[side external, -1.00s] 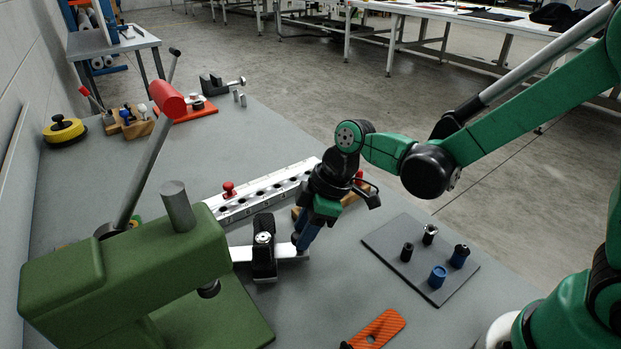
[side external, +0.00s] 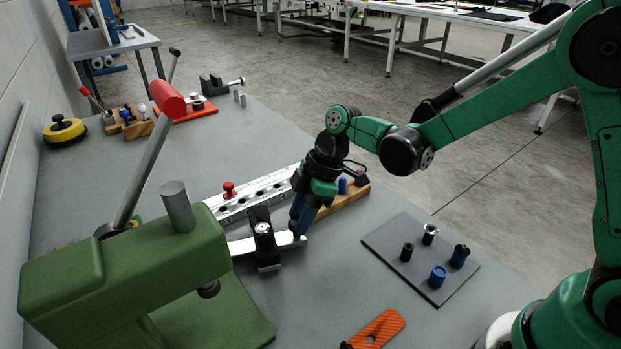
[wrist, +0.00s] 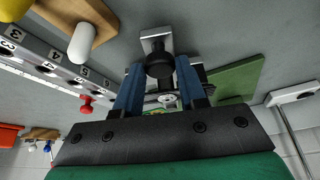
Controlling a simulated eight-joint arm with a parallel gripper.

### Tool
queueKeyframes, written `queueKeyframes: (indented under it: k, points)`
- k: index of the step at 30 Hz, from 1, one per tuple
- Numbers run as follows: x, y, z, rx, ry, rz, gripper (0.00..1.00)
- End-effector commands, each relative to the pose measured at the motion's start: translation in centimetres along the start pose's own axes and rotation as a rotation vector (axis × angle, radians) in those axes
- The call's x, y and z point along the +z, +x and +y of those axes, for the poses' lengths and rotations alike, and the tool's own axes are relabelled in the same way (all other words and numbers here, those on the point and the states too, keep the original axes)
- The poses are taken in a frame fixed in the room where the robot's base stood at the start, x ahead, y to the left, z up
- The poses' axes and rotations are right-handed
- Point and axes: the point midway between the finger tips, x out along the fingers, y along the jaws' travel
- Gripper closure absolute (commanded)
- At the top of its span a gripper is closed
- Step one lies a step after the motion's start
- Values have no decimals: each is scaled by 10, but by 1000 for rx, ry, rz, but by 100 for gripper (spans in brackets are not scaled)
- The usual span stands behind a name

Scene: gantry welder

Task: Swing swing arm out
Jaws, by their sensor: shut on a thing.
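The swing arm (side external: 243,246) is a silver bar reaching right from the green press (side external: 110,275), with a black block (side external: 264,248) around its middle. My gripper (side external: 299,232) is at the bar's right end, pointing down. In the wrist view, the blue fingers of my gripper (wrist: 159,68) stand on either side of a black knob (wrist: 160,64) on the silver bar end (wrist: 155,40), and are shut on it. My gripper largely hides the knob in the side view.
A numbered silver hole rail (side external: 265,190) with a red knob (side external: 229,189) lies just behind the bar. A wooden block (side external: 345,197) stands behind my gripper. A dark plate (side external: 415,262) with several pegs is to the right. An orange plate (side external: 378,328) lies in front.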

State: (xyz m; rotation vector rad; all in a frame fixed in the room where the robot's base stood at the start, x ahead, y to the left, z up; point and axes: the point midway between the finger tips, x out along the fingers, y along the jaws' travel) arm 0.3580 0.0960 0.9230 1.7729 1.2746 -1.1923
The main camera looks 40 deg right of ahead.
Motion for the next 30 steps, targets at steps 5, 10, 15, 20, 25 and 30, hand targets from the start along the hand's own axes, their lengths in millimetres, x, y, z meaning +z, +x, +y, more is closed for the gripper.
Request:
queueKeyframes:
  k: [5, 10, 15, 20, 25, 30]
  points:
    - [0, 0, 4, 16, 2, 1, 59]
    - [0, 0, 3, 13, 2, 1, 33]
    - [0, 0, 3, 11, 2, 1, 33]
    - [0, -8, 3, 11, 3, 1, 33]
    - [0, -31, 2, 11, 4, 1, 33]
    - [0, -51, 2, 11, 3, 1, 33]
